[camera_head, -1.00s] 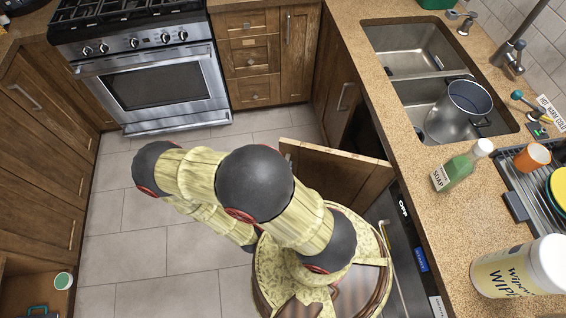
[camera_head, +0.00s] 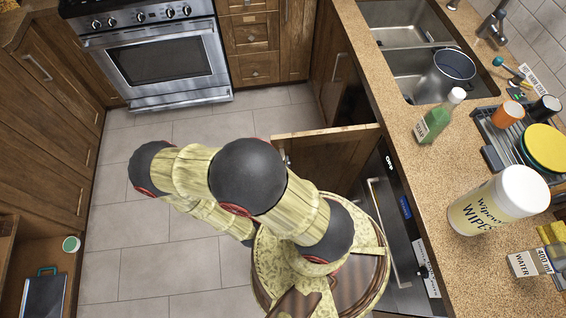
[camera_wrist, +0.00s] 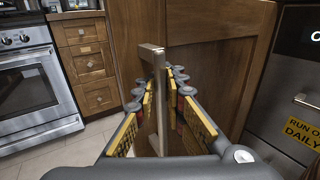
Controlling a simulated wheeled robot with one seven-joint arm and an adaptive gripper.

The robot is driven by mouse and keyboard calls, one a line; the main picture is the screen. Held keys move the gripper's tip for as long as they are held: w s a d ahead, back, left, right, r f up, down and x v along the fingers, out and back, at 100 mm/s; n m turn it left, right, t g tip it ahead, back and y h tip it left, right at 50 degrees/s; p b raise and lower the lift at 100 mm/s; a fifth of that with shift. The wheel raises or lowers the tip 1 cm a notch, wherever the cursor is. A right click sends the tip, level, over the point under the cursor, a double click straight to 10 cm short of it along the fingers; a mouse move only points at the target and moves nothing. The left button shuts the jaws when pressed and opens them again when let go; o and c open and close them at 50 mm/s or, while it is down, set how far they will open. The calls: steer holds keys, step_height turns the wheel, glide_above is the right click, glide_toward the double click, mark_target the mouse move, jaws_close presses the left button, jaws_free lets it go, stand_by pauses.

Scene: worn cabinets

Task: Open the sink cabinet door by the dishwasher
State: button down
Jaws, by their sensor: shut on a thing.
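The sink cabinet door (camera_head: 335,152) is brown wood and stands swung out from the cabinet front beside the dishwasher (camera_head: 382,220). In the wrist view the door panel (camera_wrist: 222,70) fills the middle and right, with its pale bar handle (camera_wrist: 155,105) upright in front. My gripper (camera_wrist: 160,82) has its fingers on both sides of this handle and is shut on it. In the head view my arm hides most of the gripper and the lower part of the door. The dishwasher also shows at the right of the wrist view (camera_wrist: 292,90).
The counter (camera_head: 400,160) with the sink (camera_head: 415,70) runs along the right. A stove (camera_head: 160,55) and drawers (camera_head: 250,35) stand at the back. An open lower cabinet (camera_head: 55,255) is at left. The tiled floor (camera_head: 140,230) left of my arm is clear.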

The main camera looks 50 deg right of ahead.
steer(key=shift+a, duration=0.15)
steer(key=c, duration=2.1)
jaws_free()
steer(key=shift+o, duration=0.5)
